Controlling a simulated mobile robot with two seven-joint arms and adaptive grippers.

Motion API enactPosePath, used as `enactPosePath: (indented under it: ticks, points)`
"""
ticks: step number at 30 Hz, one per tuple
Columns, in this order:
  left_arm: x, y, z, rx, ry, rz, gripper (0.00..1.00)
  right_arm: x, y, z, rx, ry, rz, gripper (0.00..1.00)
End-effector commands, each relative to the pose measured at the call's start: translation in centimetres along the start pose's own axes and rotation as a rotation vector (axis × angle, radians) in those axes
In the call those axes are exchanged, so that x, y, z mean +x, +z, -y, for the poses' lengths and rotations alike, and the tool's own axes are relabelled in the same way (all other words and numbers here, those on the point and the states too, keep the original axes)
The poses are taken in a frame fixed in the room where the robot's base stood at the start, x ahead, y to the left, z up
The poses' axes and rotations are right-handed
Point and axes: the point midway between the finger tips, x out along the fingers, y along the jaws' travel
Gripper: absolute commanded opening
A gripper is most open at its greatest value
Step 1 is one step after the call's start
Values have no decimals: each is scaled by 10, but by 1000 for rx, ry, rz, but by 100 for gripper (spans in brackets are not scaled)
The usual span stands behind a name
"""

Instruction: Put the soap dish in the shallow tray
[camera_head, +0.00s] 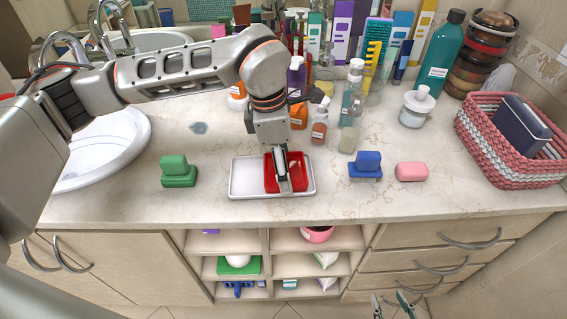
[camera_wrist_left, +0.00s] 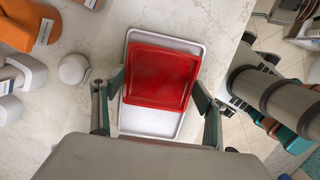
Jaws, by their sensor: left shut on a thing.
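The red soap dish (camera_head: 298,170) is over the right part of the white shallow tray (camera_head: 244,181), which lies on the counter near its front edge. My left gripper (camera_head: 282,182) comes down from above and is shut on the soap dish. In the left wrist view, the red dish (camera_wrist_left: 160,75) is between the fingers of my left gripper (camera_wrist_left: 161,90), with the white tray (camera_wrist_left: 150,121) under it. I cannot tell whether the dish touches the tray floor. My right gripper (camera_head: 394,304) is low, in front of the drawers, with its fingertips apart and nothing between them.
A green brush-like block (camera_head: 178,172) stands left of the tray. A blue one (camera_head: 367,166) and a pink soap (camera_head: 411,171) lie to its right. Bottles crowd behind it, including an orange-labelled one (camera_head: 319,125). A woven basket (camera_head: 485,150) stands far right, a sink (camera_head: 105,145) left.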

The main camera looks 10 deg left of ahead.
Motion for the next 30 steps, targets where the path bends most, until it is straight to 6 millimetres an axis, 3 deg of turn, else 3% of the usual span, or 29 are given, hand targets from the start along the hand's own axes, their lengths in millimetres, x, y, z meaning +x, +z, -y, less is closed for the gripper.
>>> enactPosePath:
  ticks: [4,5,6,7,20,23,30]
  points:
    - [3,0,0,0,0,0,45,2,4,0,-1,0,2,40]
    - [4,-1,0,0,-1,0,75,2,4,0,-1,0,2,40]
    - [3,0,0,0,-1,0,85,1,4,0,-1,0,4,40]
    - [3,0,0,0,-1,0,89,1,4,0,-1,-1,4,40]
    - [-3,0,0,0,0,0,89,0,1,0,-1,0,4,40]
    - [-14,0,-1,0,2,1,89,1,3,0,-1,0,2,40]
    - [-62,0,-2,0,4,1,89,3,6,1,0,0,3,40]
